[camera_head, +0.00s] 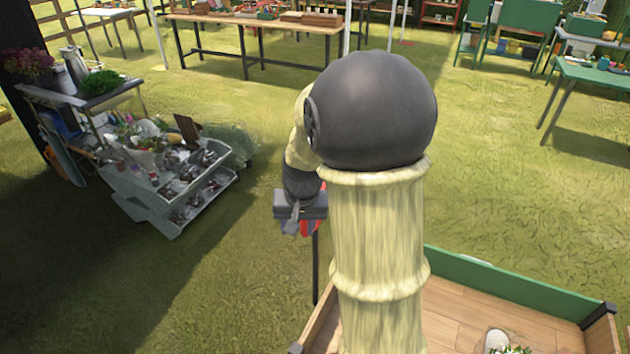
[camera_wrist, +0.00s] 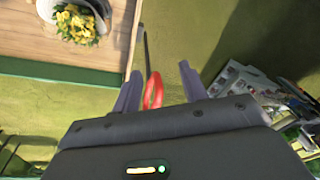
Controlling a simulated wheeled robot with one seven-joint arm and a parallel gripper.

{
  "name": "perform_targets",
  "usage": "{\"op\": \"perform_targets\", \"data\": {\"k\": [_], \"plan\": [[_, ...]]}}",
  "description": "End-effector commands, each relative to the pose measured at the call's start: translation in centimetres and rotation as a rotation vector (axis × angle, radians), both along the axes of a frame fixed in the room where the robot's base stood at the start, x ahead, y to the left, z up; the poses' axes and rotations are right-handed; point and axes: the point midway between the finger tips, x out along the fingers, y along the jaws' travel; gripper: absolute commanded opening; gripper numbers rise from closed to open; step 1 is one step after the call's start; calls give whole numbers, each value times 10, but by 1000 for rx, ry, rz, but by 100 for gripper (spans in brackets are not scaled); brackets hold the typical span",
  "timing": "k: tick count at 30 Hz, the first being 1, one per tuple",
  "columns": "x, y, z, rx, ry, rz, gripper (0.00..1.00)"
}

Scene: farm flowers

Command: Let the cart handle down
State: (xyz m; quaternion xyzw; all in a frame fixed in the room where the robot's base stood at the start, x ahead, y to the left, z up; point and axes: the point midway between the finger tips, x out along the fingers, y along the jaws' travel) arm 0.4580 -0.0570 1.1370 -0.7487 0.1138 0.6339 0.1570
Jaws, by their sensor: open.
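The cart (camera_head: 515,290) has a wooden bed and green side wall at the lower right of the head view; part of it also shows at the upper left of the wrist view (camera_wrist: 98,45). Its handle is a thin dark rod (camera_head: 315,270) that stands nearly upright, with a red grip (camera_head: 312,227) at its top. My gripper (camera_head: 294,228) is at the red grip. In the wrist view my gripper (camera_wrist: 160,72) is open, and the red grip (camera_wrist: 153,92) shows between the two fingers, closer to the left one. I cannot tell whether a finger touches it. My arm hides part of the cart.
A grey tiered flower stand (camera_head: 180,215) is on the grass at the left. A wooden table (camera_head: 255,25) and a green table (camera_head: 595,75) stand farther back. A pot of yellow flowers (camera_wrist: 78,20) is in the cart. Grass left of the handle is clear.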

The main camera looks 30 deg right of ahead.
Motion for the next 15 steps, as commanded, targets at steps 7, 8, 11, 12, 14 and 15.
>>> {"op": "perform_targets", "data": {"k": [7,8,11,12,14,15], "plan": [[78,-78,67,93,38,-306,43],[85,-88,72,104,43,-337,43],[106,-115,87,138,51,-425,43],[112,-123,91,148,53,-450,43],[119,-132,94,161,55,-480,43],[122,-136,95,166,57,-493,43]]}}
